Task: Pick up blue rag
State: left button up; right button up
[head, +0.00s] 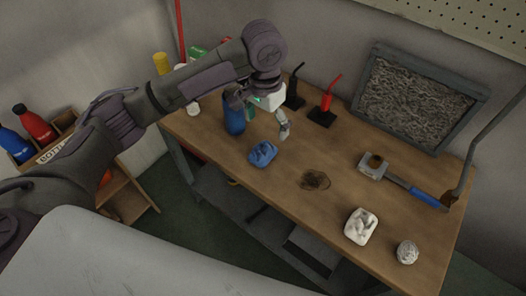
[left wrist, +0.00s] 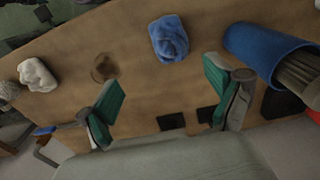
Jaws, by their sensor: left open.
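The blue rag (head: 263,154) lies crumpled on the wooden table near its front left edge. In the left wrist view the blue rag (left wrist: 169,39) is beyond the fingertips, between them but apart from both. My left gripper (head: 268,119) is above the table behind the rag. Its two green-padded fingers are spread wide and empty in the left wrist view (left wrist: 165,98). My right gripper is in neither view.
A blue cylinder (head: 234,118) stands left of the rag, close to my left gripper. Black and red handled items (head: 321,116) stand behind. A dark stain (head: 315,180), a white rag (head: 361,226), a ball (head: 407,251) and a blue-handled tool (head: 424,197) are to the right.

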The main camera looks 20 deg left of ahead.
pick_arm(q)
jog(key=w+a+r, duration=0.1)
jog(key=a+r, duration=0.1)
send_over(263, 147)
jog(key=shift+n, duration=0.3)
jog(key=f, duration=0.8)
jog(key=shift+a, duration=0.2)
jog(key=shift+s+d+f+p, duration=0.1)
jog(key=shift+f+p, duration=0.15)
jog(key=shift+f, duration=1.2)
jog(key=shift+d+f+p, duration=0.1)
jog(key=shift+f+p, duration=0.1)
jog(key=shift+f, duration=1.2)
jog(key=c, duration=1.2)
jog(key=shift+r, duration=0.1)
jog(key=shift+r, duration=0.55)
notch_tip(263, 147, up, 2)
jog(key=shift+r, duration=0.2)
jog(key=s+d+r, duration=0.1)
jog(key=d+r, duration=0.1)
jog(key=d, duration=0.1)
jog(key=s+d+r+b, duration=0.1)
jog(key=d+r, duration=0.2)
jog(key=d, duration=0.1)
jog(key=s+d+r, duration=0.1)
jog(key=d+r, duration=0.1)
jog(key=d, duration=0.2)
jog(key=shift+d+r, duration=0.15)
jog(key=shift+r, duration=0.05)
